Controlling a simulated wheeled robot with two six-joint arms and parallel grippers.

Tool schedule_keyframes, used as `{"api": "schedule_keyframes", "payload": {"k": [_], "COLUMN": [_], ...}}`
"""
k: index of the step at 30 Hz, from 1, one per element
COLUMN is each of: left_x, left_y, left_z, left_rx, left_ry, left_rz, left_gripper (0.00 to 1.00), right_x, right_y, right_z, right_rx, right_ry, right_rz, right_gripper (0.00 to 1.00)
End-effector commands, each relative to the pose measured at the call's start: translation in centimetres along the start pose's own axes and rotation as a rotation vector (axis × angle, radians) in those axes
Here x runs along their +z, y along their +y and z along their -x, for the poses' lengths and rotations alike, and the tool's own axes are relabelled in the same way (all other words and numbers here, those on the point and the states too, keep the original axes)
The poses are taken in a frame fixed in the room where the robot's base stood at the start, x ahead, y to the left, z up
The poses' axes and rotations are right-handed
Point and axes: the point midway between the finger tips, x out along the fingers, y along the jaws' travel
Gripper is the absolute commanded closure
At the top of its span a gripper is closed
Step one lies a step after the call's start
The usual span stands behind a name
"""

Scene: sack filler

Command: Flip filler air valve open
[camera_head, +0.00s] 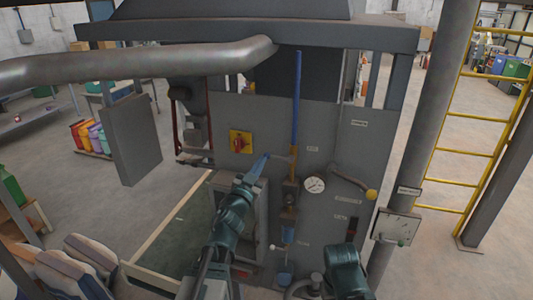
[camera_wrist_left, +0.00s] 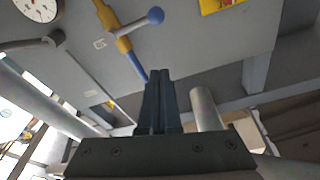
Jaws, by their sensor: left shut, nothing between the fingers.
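The air valve has a yellow body (camera_wrist_left: 123,44) on a blue pipe (camera_head: 297,100), which runs down the front of the grey filler panel. Its grey lever (camera_head: 281,157) sticks out to the left, across the pipe. The lever ends in a blue ball (camera_wrist_left: 155,15), seen clearly in the left wrist view. My left gripper (camera_head: 262,165) is at the lever's ball end in the head view; whether they touch is unclear. The left wrist view shows its dark fingers (camera_wrist_left: 158,100) pressed together and empty, with the ball beyond them. My right gripper is not in view.
A round gauge (camera_head: 314,185) and a lever with a yellow knob (camera_head: 371,194) sit right of the pipe. A yellow plate with a red switch (camera_head: 241,141) is to the left. A thick grey duct (camera_head: 140,63) crosses above my left arm.

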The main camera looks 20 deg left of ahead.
Motion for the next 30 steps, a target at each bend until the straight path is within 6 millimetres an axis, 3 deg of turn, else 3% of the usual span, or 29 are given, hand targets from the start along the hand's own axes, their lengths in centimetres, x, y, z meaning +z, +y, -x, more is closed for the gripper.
{"api": "schedule_keyframes", "payload": {"k": [5,11,25,27,30], "left_x": [0.0,0.0,-0.1,1.9,3.0], "left_y": [0.0,0.0,-0.1,0.2,0.1], "left_z": [-0.3,-2.0,-11.0,-9.5,-9.0], "left_rx": [0.0,0.0,0.0,-0.002,-0.003], "left_ry": [0.0,0.0,-0.001,-0.001,-0.001], "left_rz": [0.0,0.001,0.001,0.0,-0.001], "left_gripper": [1.0,1.0,1.0,1.0,1.0], "right_x": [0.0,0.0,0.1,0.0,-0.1], "right_y": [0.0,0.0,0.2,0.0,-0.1], "right_z": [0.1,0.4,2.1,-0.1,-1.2], "right_rx": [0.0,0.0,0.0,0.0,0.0], "right_ry": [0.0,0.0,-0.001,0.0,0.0], "right_rz": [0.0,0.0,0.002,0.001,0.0], "right_gripper": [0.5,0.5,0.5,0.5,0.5]}}
